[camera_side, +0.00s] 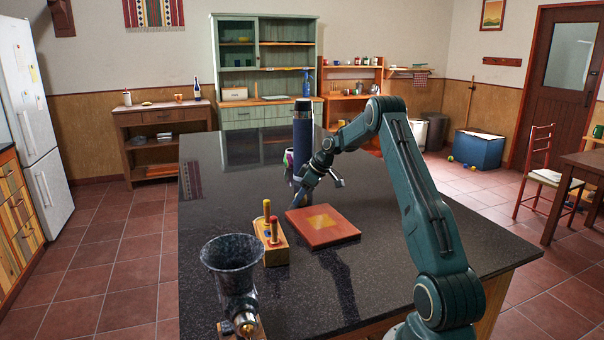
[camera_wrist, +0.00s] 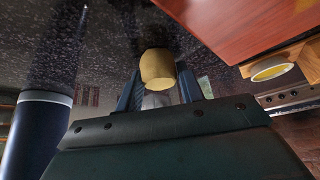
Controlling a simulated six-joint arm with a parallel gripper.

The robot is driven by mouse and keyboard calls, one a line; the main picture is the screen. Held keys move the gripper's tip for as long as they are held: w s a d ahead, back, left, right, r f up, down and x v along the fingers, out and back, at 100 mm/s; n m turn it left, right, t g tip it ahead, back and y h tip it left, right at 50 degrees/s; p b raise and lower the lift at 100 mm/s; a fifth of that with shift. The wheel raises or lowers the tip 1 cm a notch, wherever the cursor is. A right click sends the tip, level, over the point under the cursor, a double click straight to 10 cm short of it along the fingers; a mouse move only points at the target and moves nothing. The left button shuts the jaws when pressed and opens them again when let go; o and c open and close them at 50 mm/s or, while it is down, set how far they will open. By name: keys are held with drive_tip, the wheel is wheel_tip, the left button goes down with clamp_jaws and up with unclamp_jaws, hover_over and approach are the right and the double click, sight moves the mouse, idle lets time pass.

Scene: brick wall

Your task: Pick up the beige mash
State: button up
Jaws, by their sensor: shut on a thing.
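The beige mash (camera_wrist: 157,67) shows in the wrist view as a small, rounded beige piece between my gripper's two fingers. My gripper (camera_wrist: 159,80) is shut on it. In the side view my gripper (camera_side: 299,198) points down low over the dark speckled counter, just beyond the reddish board. I cannot make out the beige mash in the side view; the gripper seems to hide it. Whether it touches the counter is not clear.
The reddish board (camera_side: 309,234) with a yellow square lies in front of my gripper. A tall dark blue bottle (camera_side: 303,140) stands behind it. A wooden block with pegs (camera_side: 275,254) and a dark funnel-topped grinder (camera_side: 232,262) stand at the near left. The counter's left side is clear.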

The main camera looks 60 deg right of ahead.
wheel_tip(320, 180, up, 10)
drive_tip(key=shift+f, duration=0.1)
idle(0.4)
idle(0.6)
drive_tip(key=s+a+r+m+h, duration=0.4)
drive_tip(key=s+a+r+m, duration=0.4)
drive_tip(key=s+a+r, duration=0.2)
drive_tip(key=shift+s+a+r+g, duration=0.15)
drive_tip(key=shift+s+r+g, duration=0.3)
drive_tip(key=shift+r, duration=0.6)
drive_tip(key=shift+s, duration=0.1)
wheel_tip(320, 180, down, 16)
drive_tip(key=shift+r, duration=0.1)
